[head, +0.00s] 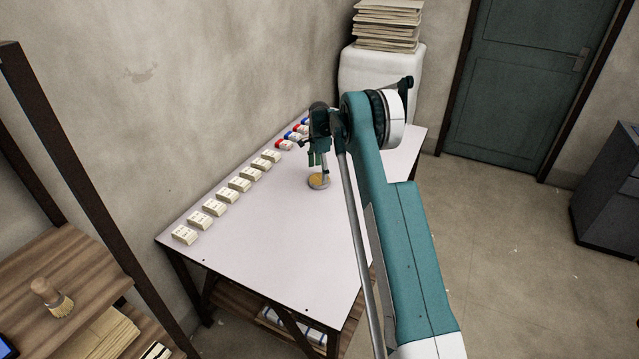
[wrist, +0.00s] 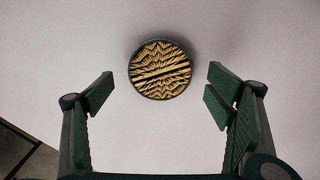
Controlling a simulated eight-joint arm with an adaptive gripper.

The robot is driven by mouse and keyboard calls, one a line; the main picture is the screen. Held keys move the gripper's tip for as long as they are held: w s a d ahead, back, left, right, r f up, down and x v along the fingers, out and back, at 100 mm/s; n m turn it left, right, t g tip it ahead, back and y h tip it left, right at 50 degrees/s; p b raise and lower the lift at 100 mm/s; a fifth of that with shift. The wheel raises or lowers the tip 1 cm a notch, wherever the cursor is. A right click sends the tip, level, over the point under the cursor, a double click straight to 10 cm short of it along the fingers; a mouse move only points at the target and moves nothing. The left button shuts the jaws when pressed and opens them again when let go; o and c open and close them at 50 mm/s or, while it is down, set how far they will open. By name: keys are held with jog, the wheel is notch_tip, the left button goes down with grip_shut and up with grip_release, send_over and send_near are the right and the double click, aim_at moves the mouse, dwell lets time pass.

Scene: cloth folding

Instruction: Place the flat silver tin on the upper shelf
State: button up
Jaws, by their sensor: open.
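In the wrist view the tin (wrist: 160,70) shows a gold and dark streaked face, centred ahead of my fingers. My gripper (head: 319,163) is open and empty, pointing down just above the tin. In the wrist view its green finger pads (wrist: 160,92) stand apart on either side, not touching the tin. At the left is a wooden rack with dark posts; its higher visible board (head: 75,255) carries a brush. Whether this is the upper shelf I cannot tell.
Several small cream boxes (head: 214,207) line the wall side of the table (head: 265,255), with red and blue items (head: 293,134) behind. A brush (head: 52,297) stands on the rack board, with papers (head: 105,335) lower down. The table's front is clear.

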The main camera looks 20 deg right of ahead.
aim_at(320, 179)
jog(key=shift+f, duration=1.55)
jog(key=shift+c, duration=0.6)
jog(key=c, duration=1.1)
jog(key=shift+r, duration=0.15)
notch_tip(320, 179, up, 10)
jog(key=shift+f+p, duration=0.1)
jog(key=shift+p, duration=0.55)
